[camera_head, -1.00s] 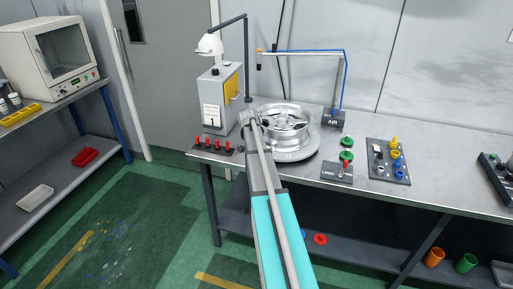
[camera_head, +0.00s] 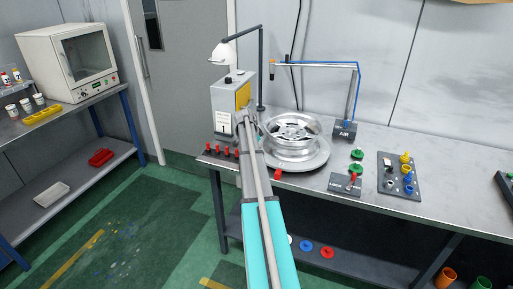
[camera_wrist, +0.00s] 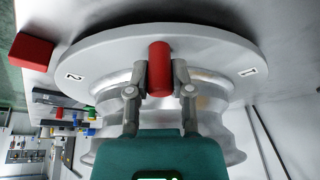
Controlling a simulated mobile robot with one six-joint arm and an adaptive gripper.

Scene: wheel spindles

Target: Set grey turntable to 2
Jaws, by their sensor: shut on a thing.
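The grey turntable (camera_head: 318,163) is a round plate on the bench, with a silver wheel rim (camera_head: 292,137) on it. In the wrist view the turntable (camera_wrist: 110,50) appears upside down, with a "2" label (camera_wrist: 74,76) at left and a "1" label (camera_wrist: 248,71) at right on its edge. A red upright handle (camera_wrist: 159,68) stands at the plate's edge between the labels. My gripper (camera_wrist: 160,80) is shut on this handle. A red block (camera_wrist: 32,50) sits beside the plate, nearer the "2". In the head view this block (camera_head: 277,174) is at the bench's front edge.
A grey box with a lamp (camera_head: 224,108) stands left of the turntable, with red-topped pegs (camera_head: 220,151) before it. An air stand (camera_head: 344,130), a lock lever panel (camera_head: 346,183) and a panel with coloured knobs (camera_head: 400,175) are to the right.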

